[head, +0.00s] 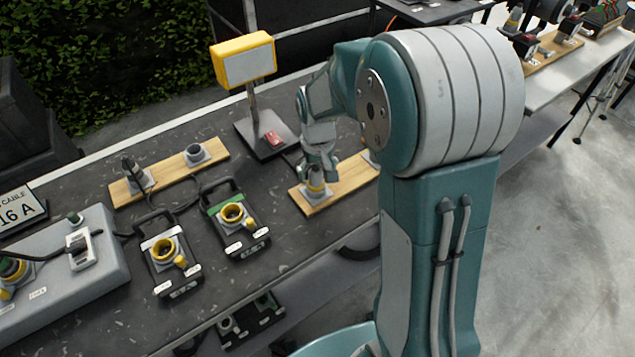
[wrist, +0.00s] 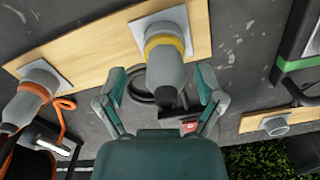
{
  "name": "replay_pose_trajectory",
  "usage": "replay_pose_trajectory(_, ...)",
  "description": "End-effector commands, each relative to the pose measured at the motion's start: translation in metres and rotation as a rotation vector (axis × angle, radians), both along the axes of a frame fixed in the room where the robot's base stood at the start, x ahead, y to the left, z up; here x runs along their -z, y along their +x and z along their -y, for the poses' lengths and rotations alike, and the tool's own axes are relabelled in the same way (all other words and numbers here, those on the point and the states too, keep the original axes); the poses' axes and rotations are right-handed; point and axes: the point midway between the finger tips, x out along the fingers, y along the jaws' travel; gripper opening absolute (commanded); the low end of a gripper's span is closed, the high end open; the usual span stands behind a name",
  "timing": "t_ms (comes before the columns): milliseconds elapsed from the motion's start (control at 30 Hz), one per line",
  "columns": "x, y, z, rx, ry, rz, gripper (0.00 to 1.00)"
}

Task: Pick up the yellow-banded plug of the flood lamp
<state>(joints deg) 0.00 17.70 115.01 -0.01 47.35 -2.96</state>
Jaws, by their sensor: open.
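The yellow-banded plug (wrist: 165,66) is a grey plug with a yellow ring, seated in a holder on a wooden board (wrist: 105,42). In the head view the plug (head: 316,184) stands on the board, just below my gripper (head: 318,160). In the wrist view my gripper (wrist: 162,90) is open, with one finger on each side of the plug's grey body. I cannot tell whether the fingers touch it. The flood lamp (head: 247,62) has a yellow housing on a post and stands behind the gripper on the table.
An orange-banded plug (wrist: 36,88) with an orange cable sits on the same board. Two black boxes with yellow sockets (head: 165,250) (head: 234,213) stand left of the gripper. Another wooden board (head: 168,174) lies behind them. Bare tabletop (head: 300,240) shows in front.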

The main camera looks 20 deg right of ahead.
Motion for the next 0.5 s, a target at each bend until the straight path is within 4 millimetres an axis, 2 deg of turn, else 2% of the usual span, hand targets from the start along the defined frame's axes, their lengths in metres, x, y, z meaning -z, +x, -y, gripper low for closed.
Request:
replay_pose_trajectory(100,0.0118,0.0003,-0.0002,-0.001,0.000,-0.001,0.87)
replay_pose_trajectory(333,0.0135,0.0004,-0.0003,0.000,0.000,0.002,0.87)
replay_pose_trajectory(367,0.0135,0.0004,-0.0002,0.000,0.000,0.002,0.82)
replay_pose_trajectory(400,0.0134,0.0004,0.0002,0.000,0.000,0.002,0.65)
replay_pose_trajectory(467,0.0134,0.0004,0.0005,0.000,0.001,0.001,0.38)
replay_pose_trajectory(500,0.0134,0.0004,0.0006,0.000,0.001,0.001,0.20)
